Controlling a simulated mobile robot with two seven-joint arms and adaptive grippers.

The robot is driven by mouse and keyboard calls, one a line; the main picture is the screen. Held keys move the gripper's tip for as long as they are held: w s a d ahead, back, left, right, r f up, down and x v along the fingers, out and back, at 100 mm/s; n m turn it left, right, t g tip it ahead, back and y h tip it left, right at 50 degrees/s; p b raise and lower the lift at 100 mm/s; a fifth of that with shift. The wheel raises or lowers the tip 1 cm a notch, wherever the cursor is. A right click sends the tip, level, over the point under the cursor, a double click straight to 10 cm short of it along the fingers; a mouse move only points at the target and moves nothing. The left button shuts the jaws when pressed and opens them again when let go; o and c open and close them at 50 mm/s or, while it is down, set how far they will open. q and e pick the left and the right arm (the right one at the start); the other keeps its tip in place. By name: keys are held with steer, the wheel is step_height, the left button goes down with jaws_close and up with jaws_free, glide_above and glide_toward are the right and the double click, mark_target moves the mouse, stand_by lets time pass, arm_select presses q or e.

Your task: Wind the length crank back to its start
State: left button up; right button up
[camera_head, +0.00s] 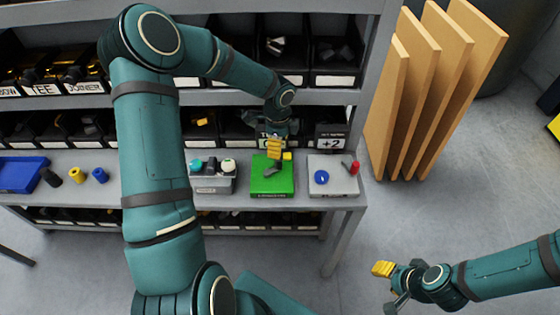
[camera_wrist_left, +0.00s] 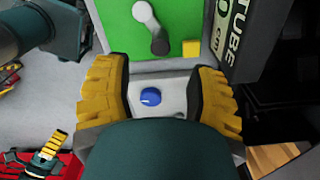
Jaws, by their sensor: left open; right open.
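A crank with a red handle (camera_head: 354,168) and short grey arm sits on a light grey panel (camera_head: 318,187), right of a blue knob (camera_head: 321,177). A grey lever (camera_head: 276,170) lies on a green panel (camera_head: 271,188); it also shows in the left wrist view (camera_wrist_left: 150,28). I cannot tell which is the length crank. My left gripper (camera_head: 274,149) is open above the green panel in the head view. In the left wrist view its fingers (camera_wrist_left: 158,98) frame the blue knob (camera_wrist_left: 150,97), and no red handle shows between them. My right gripper (camera_head: 386,280) is open, low at right.
A "+2" display (camera_head: 332,142) stands behind the grey panel. A yellow block (camera_head: 287,156) is on the green panel. A grey box with buttons (camera_head: 213,184) is left of it. Shelf bins (camera_head: 338,78) rise behind; upright boards (camera_head: 425,90) stand at right. Floor in front is clear.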

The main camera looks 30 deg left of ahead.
mark_target(279, 162)
arm_select(q)
step_height(279, 162, down, 9)
steer(key=shift+r, duration=0.15)
stand_by(0.4)
jaws_close()
